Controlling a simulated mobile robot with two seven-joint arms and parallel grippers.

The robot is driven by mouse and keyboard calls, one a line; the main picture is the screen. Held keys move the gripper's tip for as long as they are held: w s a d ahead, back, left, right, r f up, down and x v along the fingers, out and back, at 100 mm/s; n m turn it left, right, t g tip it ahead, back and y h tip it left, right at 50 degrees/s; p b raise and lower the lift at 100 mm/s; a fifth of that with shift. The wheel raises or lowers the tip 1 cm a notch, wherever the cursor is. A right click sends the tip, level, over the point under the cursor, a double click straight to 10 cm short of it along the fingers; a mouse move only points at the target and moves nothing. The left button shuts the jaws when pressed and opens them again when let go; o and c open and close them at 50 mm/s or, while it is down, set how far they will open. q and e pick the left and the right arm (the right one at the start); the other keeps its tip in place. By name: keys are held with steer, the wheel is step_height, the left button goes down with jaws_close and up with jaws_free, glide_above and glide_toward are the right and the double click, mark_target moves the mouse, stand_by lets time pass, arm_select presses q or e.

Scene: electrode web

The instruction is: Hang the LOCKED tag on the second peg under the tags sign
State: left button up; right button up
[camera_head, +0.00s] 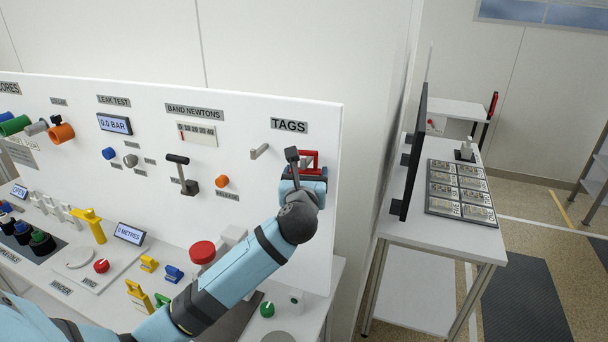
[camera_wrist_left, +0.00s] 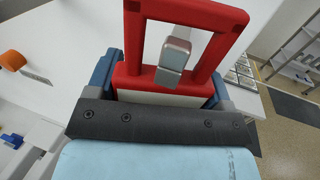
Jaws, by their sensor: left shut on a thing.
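The red tag (camera_head: 310,155) is a red frame with a pale lower part. My left gripper (camera_head: 304,176) is shut on its lower part and holds it upright at the panel, below the TAGS sign (camera_head: 289,125). In the left wrist view the red tag (camera_wrist_left: 187,88) stands between the blue-grey fingers (camera_wrist_left: 165,95). A grey peg (camera_wrist_left: 174,62) shows in its opening, and the peg's end overlaps the lower red bar, so it appears to pass through. The other peg (camera_head: 260,151) is bare, to the left. Any lettering on the tag is hidden. My right gripper is not in view.
The white panel (camera_head: 240,110) carries a black lever (camera_head: 182,175) and an orange knob (camera_head: 222,181) left of the gripper. A red button (camera_head: 202,252) and a green knob (camera_head: 267,309) are on the bench below.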

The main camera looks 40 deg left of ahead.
arm_select(q)
steer(key=shift+w+a+f, duration=0.1)
steer(key=shift+f, duration=0.25)
steer(key=o, duration=0.7)
steer(key=shift+o, duration=1.4)
steer(key=shift+a, duration=0.15)
steer(key=shift+d, duration=0.25)
